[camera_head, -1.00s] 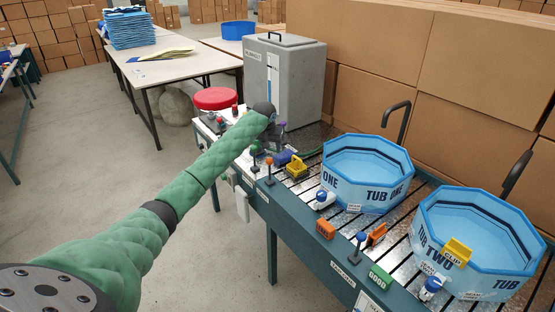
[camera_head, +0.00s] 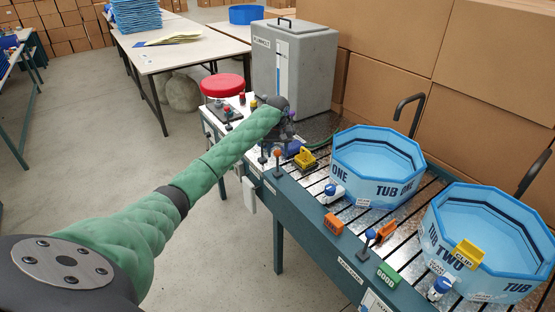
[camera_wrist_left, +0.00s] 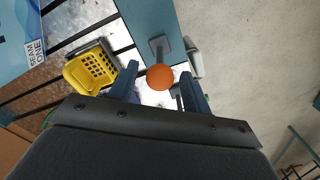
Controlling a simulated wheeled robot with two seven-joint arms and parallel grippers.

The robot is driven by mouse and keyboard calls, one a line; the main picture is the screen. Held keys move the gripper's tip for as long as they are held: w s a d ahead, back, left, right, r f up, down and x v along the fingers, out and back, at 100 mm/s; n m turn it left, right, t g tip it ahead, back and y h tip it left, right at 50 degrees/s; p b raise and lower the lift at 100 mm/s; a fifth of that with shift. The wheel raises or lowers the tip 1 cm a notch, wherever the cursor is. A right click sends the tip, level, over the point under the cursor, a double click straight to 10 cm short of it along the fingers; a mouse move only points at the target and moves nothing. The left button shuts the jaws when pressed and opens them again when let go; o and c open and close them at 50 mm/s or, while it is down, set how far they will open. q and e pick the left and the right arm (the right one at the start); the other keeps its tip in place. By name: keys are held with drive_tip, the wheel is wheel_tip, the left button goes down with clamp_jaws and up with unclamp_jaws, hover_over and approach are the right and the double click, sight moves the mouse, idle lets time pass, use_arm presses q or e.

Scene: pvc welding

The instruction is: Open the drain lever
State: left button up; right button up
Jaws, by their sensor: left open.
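A lever with an orange ball knob (camera_head: 277,154) stands on the near edge of the bench, beside the yellow basket-like clip. In the left wrist view the orange ball (camera_wrist_left: 160,77) shows between my fingers, with its stem and a grey base plate beyond it. My left gripper (camera_wrist_left: 160,85) is open, with one finger on each side of the ball; I cannot tell whether either touches it. In the head view the left gripper (camera_head: 280,132) is dark and partly hidden by its own wrist. A second lever with a blue knob (camera_head: 370,235) stands further right. My right gripper is not in view.
Tub one (camera_head: 378,165) and tub two (camera_head: 490,240) stand on the slatted bench. A yellow clip (camera_head: 305,158) lies near the gripper. An orange block (camera_head: 333,223) and a green block (camera_head: 388,276) sit along the front edge. A grey tank (camera_head: 293,68) stands behind.

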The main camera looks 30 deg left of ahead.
use_arm(q)
drive_tip(key=shift+f+p, duration=0.6)
drive_tip(key=shift+f, duration=1.75)
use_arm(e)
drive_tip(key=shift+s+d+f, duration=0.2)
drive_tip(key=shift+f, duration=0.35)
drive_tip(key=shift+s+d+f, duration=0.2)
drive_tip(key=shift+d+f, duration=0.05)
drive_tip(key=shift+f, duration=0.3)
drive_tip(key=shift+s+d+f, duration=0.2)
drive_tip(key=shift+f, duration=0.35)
use_arm(q)
clamp_jaws()
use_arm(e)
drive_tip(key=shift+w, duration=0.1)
